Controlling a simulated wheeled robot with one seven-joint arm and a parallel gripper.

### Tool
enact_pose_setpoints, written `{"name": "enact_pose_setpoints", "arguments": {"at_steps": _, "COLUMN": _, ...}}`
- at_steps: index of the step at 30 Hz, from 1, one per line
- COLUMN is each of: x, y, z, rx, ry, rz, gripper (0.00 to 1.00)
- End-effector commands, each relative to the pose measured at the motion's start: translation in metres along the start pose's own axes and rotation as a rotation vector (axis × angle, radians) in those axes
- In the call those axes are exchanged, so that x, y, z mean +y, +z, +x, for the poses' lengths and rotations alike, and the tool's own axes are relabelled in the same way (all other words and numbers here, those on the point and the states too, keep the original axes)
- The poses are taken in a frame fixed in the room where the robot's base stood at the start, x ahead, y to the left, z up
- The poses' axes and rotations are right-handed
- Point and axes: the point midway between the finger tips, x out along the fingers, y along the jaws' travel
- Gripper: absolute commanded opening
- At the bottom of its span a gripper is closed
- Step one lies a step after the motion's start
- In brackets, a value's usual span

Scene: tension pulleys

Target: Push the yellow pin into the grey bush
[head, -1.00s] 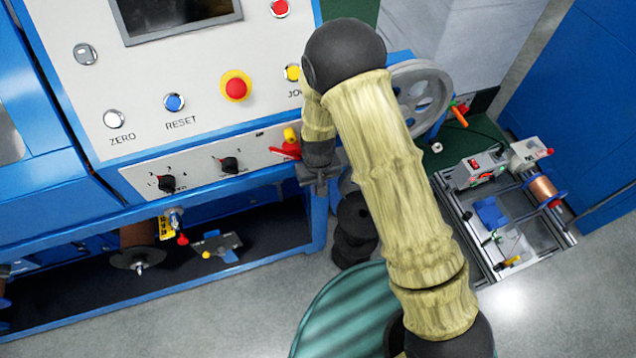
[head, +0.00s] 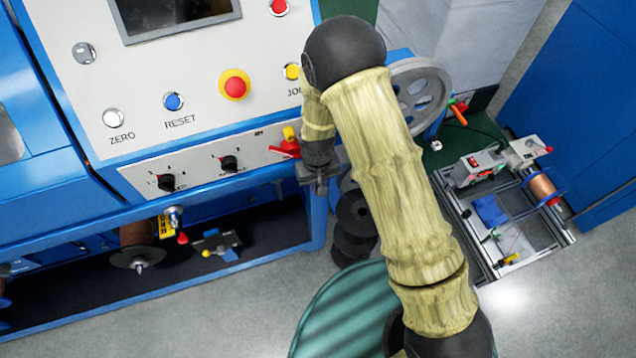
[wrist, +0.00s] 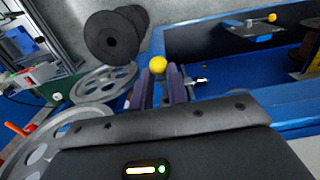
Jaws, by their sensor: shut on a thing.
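The yellow pin shows as a round yellow head (wrist: 157,64) at the tips of my gripper in the wrist view. My gripper (wrist: 165,84) is shut on it; the fingers hide the pin's shank. In the head view my gripper (head: 319,184) points down beside the front right corner of the blue machine frame, and the pin is hidden there. I cannot make out the grey bush in either view, nor whether the pin touches it.
A grey spoked pulley (wrist: 105,84) lies close left of the fingers in the wrist view. Black discs (wrist: 111,37) stand beyond it. The blue frame rail (head: 200,215) runs left of my gripper. A plate with a yellow knob (head: 206,254) sits on the lower shelf.

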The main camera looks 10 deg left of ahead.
Motion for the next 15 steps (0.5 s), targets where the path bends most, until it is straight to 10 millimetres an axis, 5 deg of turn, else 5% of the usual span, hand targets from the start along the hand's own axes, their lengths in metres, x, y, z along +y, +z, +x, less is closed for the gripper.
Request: {"name": "enact_pose_setpoints", "arguments": {"at_steps": 15, "x": 0.0004, "y": -0.0047, "z": -0.0007, "rx": 0.001, "ry": 0.000, "rz": 0.000, "gripper": 0.00}}
